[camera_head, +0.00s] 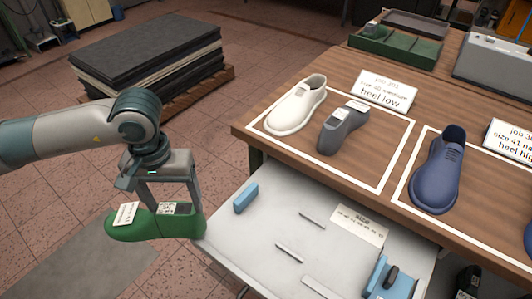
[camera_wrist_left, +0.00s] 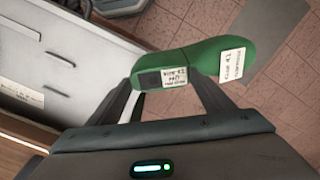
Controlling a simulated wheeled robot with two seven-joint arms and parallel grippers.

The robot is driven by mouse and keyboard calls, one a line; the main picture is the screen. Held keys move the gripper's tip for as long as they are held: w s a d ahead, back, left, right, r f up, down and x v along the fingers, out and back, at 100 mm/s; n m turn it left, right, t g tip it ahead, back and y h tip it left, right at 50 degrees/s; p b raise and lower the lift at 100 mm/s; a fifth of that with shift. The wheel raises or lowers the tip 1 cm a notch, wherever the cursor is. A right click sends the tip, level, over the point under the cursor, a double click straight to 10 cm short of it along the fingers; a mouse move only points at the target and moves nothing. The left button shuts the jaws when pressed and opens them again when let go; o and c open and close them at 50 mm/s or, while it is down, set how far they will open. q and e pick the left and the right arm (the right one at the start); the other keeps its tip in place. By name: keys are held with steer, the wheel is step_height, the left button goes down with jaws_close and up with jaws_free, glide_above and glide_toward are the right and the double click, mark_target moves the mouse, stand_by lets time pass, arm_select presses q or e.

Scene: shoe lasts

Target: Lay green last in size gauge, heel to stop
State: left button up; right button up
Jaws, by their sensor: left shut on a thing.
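The green last (camera_head: 155,227) hangs from my left gripper (camera_head: 173,207), which is shut on it near its heel half. The last lies roughly level, with its rounded toe to the left and its heel to the right, by the left edge of the pale size gauge board (camera_head: 275,222). It also shows in the left wrist view (camera_wrist_left: 195,62) between the fingers of my left gripper (camera_wrist_left: 168,88), with white labels on it. The board has a blue block (camera_head: 246,197) at its left and a blue slider with a dark knob (camera_head: 378,275) at its right. My right gripper is out of view.
A wooden bench (camera_head: 285,150) above the board holds a white shoe (camera_head: 297,107), a grey last (camera_head: 342,128) and a blue shoe (camera_head: 436,175) in white outlines, with cards. A green tray (camera_head: 398,48) stands behind.

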arm_select(q)
steer(key=shift+s, duration=0.1)
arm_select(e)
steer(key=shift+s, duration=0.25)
arm_select(q)
steer(key=shift+r, duration=0.1)
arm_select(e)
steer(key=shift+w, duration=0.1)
